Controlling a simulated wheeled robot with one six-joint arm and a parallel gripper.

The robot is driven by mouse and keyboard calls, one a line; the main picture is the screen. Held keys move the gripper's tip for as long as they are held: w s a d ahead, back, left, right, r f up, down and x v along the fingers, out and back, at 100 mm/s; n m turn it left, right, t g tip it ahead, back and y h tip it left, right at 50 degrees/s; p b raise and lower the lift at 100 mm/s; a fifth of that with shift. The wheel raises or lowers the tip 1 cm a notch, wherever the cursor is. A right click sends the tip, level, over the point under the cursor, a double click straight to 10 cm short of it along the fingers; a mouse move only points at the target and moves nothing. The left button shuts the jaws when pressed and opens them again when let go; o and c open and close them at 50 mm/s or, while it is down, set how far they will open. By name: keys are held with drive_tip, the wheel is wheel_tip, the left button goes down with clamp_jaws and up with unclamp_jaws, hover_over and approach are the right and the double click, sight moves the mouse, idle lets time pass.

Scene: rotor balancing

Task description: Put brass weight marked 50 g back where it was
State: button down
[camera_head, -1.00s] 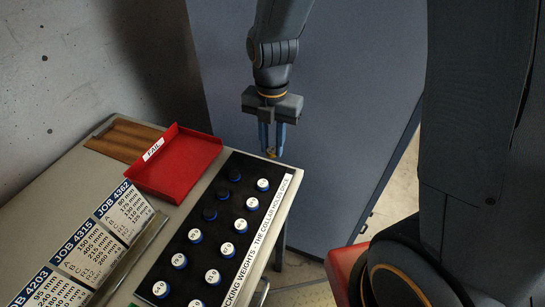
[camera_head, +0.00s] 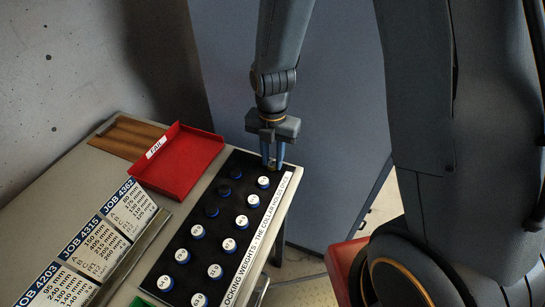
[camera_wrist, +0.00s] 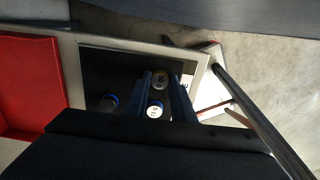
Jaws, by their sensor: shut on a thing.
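My gripper (camera_head: 272,164) points down over the far end of the black weight tray (camera_head: 238,160). It is shut on a small brass weight (camera_head: 272,168), which shows only as a brassy spot between the fingertips in the head view. In the wrist view the brass weight (camera_wrist: 159,80) sits between the two fingers, with a pale marked top too small to read for certain. Just in front of it stands a blue weight with a white top (camera_head: 263,182), also seen in the wrist view (camera_wrist: 155,110). Whether the brass weight touches the tray is hidden.
Several blue, white-topped weights stand in the tray, beside a few dark blue-rimmed holes (camera_head: 212,211). A red tray marked FAIL (camera_head: 180,165) lies left of it, with a brown wooden tray (camera_head: 127,137) behind. Job cards (camera_head: 95,250) stand at the lower left.

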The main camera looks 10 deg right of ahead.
sight(272, 162)
drive_tip(key=shift+f, duration=0.15)
drive_tip(key=c, duration=1.5)
unclamp_jaws()
wheel_tip(272, 162, up, 11)
drive_tip(key=b, duration=0.2)
drive_tip(key=s+d+m, duration=0.2)
drive_tip(key=d+m, duration=0.1)
drive_tip(key=m, duration=0.6)
drive_tip(key=s+d+m, duration=0.3)
drive_tip(key=m, duration=0.7)
drive_tip(key=s+d+f+m+t, duration=0.1)
drive_tip(key=s+d+m, duration=0.2)
drive_tip(key=m, duration=0.7)
drive_tip(key=shift+r, duration=0.1)
